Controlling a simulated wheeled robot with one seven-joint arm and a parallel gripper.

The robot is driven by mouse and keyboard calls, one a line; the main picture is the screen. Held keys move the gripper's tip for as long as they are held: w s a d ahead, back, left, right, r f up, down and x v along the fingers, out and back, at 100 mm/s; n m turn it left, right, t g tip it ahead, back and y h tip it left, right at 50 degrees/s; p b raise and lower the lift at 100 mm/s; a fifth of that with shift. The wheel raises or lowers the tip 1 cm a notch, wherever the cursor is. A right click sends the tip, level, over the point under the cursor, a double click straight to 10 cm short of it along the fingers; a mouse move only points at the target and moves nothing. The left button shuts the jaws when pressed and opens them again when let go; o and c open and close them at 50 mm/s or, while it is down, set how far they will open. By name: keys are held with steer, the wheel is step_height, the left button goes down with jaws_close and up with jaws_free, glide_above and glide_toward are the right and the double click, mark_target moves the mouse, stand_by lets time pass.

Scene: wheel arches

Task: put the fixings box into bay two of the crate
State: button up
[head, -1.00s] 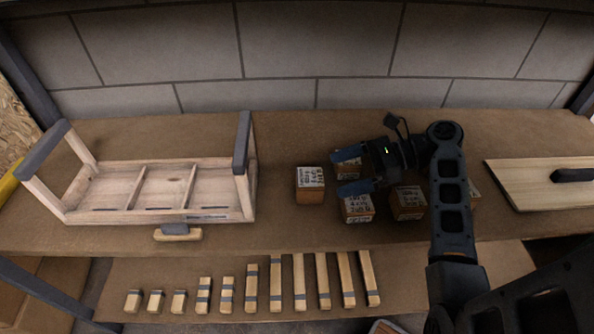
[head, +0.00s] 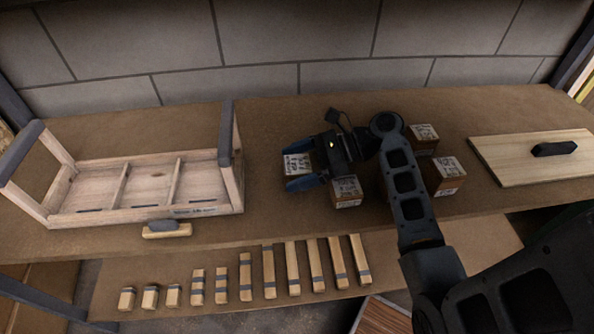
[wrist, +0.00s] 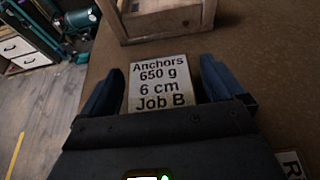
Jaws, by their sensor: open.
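The box between my fingers (head: 297,165) is brown with a white top label. In the wrist view the label (wrist: 158,85) reads Anchors, 650 g, 6 cm, Job B. My gripper (head: 291,167) is open, with one blue finger on each side of this box; I cannot tell whether either touches it. The box stands on the bench, and its lower part is hidden. The pale wooden crate (head: 130,217) stands to the left, with two dividers making three bays, all empty in view. Its near end also shows at the top of the wrist view (wrist: 165,35).
Other labelled boxes stand close on the right: one by my gripper (head: 346,190), one farther right (head: 449,176), one behind (head: 424,138). A wooden board with a black handle (head: 500,160) lies at right. Bench between crate and boxes is clear. Several wood blocks lie on the lower shelf.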

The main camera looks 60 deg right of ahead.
steer(key=shift+c, duration=0.4)
steer(key=shift+r, duration=0.1)
steer(key=c, duration=1.7)
